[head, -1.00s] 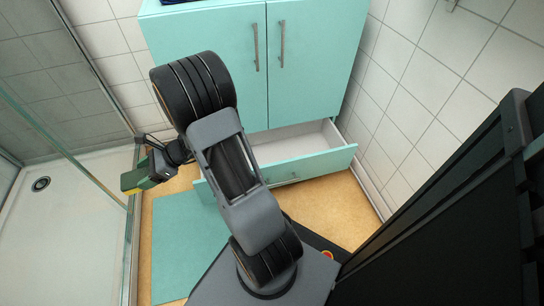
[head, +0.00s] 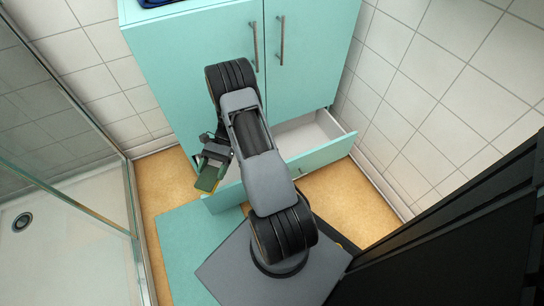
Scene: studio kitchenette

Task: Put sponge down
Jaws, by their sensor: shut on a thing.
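My gripper (head: 212,164) is shut on the sponge (head: 207,179), just left of the open drawer's front. The sponge's dark green face shows, with a thin yellow edge. It is held in the air, tilted downward, and its height over the floor is hard to tell. My own arm hides part of the drawer behind it.
A turquoise cabinet (head: 190,60) stands at the back with its bottom drawer (head: 327,156) pulled out; the visible inside looks empty. A turquoise mat (head: 180,235) lies on the floor (head: 155,185). A glass shower panel (head: 70,185) is at left, tiled walls at right.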

